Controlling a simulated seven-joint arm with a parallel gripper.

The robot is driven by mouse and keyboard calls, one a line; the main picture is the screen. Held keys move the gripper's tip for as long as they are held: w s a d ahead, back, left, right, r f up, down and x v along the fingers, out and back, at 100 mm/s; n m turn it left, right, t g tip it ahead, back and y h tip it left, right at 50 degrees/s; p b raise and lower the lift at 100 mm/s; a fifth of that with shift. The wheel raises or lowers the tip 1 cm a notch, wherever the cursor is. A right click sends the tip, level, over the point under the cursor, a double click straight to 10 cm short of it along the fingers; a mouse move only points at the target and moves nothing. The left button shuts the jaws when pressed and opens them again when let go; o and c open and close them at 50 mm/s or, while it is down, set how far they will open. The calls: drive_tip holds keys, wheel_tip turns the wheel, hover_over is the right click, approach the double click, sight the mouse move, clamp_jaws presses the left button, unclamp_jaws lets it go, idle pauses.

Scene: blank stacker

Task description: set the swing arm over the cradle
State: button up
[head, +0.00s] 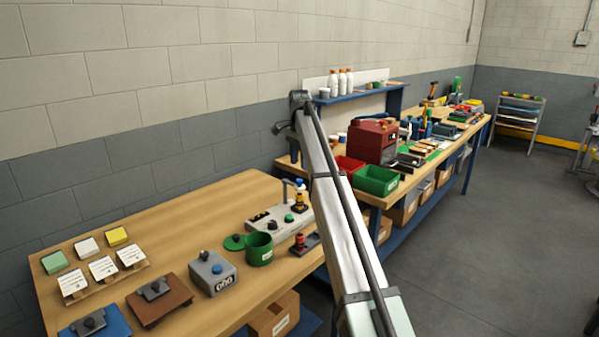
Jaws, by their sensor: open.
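A pale grey fixture (262,222) stands on the near bench, left of my arm. It has dark recesses, a green knob (289,218) and a thin upright grey post (285,191) bent at its top. This post may be the swing arm. I cannot tell which part is the cradle or how the two line up. A yellow-and-black bottle-like piece (300,200) with a blue top stands at the fixture's right. My gripper (279,128) appears as small dark parts at the far end of my arm, above the bench and apart from the fixture. It is open and empty.
A green cup (259,249), a green disc (235,242), a grey box (212,272) and a brown block (159,300) stand near the fixture. Several coloured pads and cards lie at left. Red and green bins (376,180) crowd the farther bench. The near bench's back is clear.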

wheel_tip(320, 180, up, 7)
idle(0.3)
drive_tip(key=s+d+f+n+h, duration=0.1)
drive_tip(key=s+d+f+n, duration=0.1)
drive_tip(key=s+d+f, duration=0.5)
drive_tip(key=s+d+f+n+g+h, duration=0.1)
drive_tip(key=s+d+f+n+h, duration=0.15)
drive_tip(key=s+f, duration=0.85)
drive_tip(key=s+d+f+n, duration=0.1)
drive_tip(key=s+d+f, duration=0.5)
drive_tip(key=f, duration=0.6)
drive_tip(key=s+d+f+n+g, duration=0.1)
drive_tip(key=s+f, duration=0.5)
drive_tip(key=f, duration=0.4)
drive_tip(key=s+f+n+g, duration=0.15)
drive_tip(key=s+f, duration=0.35)
drive_tip(key=f, duration=0.5)
drive_tip(key=s+a+f+n+g+y, duration=0.1)
drive_tip(key=s+f, duration=0.8)
drive_tip(key=s, duration=0.4)
drive_tip(key=s+a+f+n+g+y, duration=0.1)
drive_tip(key=s+f, duration=0.7)
drive_tip(key=s, duration=0.5)
drive_tip(key=s+a+f+n+g+y, duration=0.1)
drive_tip(key=s+f, duration=0.8)
drive_tip(key=s, duration=0.4)
drive_tip(key=shift+s+a+f, duration=0.3)
